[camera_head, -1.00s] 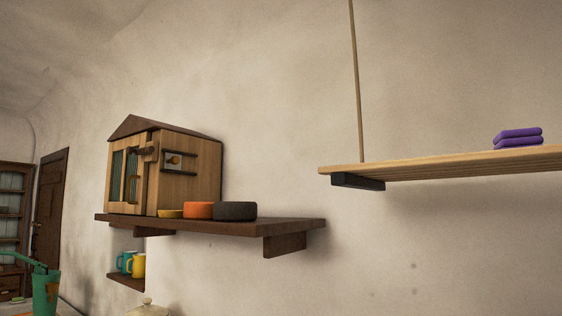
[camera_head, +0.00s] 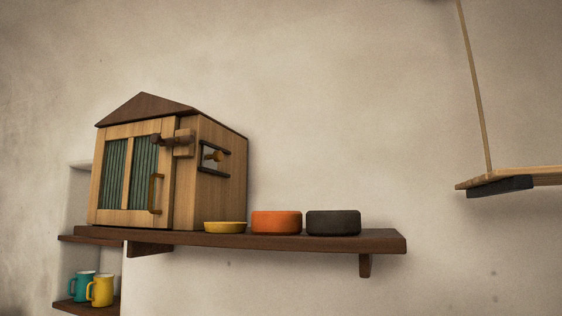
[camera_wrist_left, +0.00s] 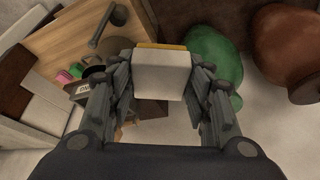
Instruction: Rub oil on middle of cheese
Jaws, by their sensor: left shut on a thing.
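Three rounds that look like cheeses stand in a row on a dark wooden wall shelf (camera_head: 330,241): a thin yellow one (camera_head: 225,227), a thicker orange one (camera_head: 276,222) in the middle, and a dark grey one (camera_head: 333,222) at the right. In the left wrist view my left gripper (camera_wrist_left: 163,88) is shut on a pale block (camera_wrist_left: 163,76) with a yellow-orange edge on its far side. Neither gripper shows in the head view. No oil can be made out.
A small wooden house-shaped cabinet (camera_head: 180,165) stands left of the rounds, its door shut. Teal (camera_head: 83,286) and yellow (camera_head: 103,290) mugs sit lower left. A hanging shelf (camera_head: 530,176) is at right. The wrist view shows a green rounded thing (camera_wrist_left: 214,60) and a brown jar (camera_wrist_left: 285,50).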

